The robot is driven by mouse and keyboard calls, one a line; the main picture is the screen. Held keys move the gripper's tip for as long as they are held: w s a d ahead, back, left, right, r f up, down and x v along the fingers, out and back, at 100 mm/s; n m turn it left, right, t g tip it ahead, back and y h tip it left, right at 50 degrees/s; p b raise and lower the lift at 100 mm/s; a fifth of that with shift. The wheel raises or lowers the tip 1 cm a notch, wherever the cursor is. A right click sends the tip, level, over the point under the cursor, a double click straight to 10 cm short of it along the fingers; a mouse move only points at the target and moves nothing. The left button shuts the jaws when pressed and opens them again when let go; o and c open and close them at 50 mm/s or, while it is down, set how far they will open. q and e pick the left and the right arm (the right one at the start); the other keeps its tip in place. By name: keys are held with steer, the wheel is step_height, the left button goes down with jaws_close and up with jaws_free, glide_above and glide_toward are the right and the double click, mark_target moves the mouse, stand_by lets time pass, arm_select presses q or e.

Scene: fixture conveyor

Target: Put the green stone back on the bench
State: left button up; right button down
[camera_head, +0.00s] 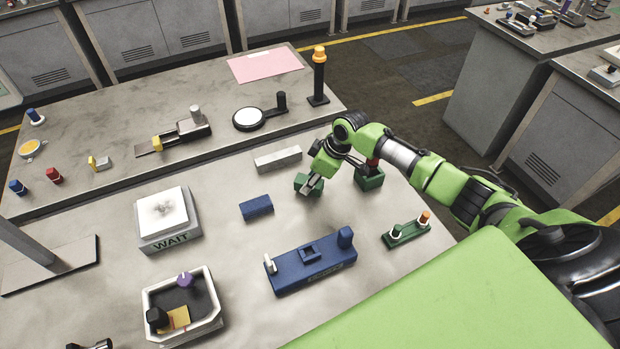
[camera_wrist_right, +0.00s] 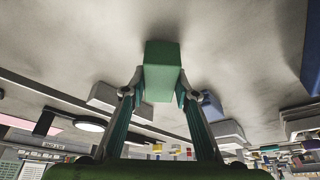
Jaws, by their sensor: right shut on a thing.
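The green stone (camera_head: 301,181) is a plain green block near the middle right of the bench (camera_head: 225,180). My right gripper (camera_head: 310,187) comes down on it from the right arm. In the right wrist view the stone (camera_wrist_right: 161,68) sits between the two fingertips of my right gripper (camera_wrist_right: 160,85), which touch its sides. The gripper is shut on it. The stone is low, at or just above the bench surface; I cannot tell whether it touches. My left gripper is not in view.
A dark green block (camera_head: 369,180) with a red and black top stands right of the stone. A grey bar (camera_head: 278,159) lies behind it, a blue block (camera_head: 256,208) to the left. A blue fixture (camera_head: 310,264) and green fixture (camera_head: 407,234) are in front. Bare bench lies between them.

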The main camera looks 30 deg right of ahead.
steer(key=shift+f+b, duration=0.35)
steer(key=shift+f, duration=0.25)
stand_by(0.6)
steer(key=c, duration=1.5)
jaws_free()
steer(key=v, duration=1.2)
steer(key=shift+a, duration=0.1)
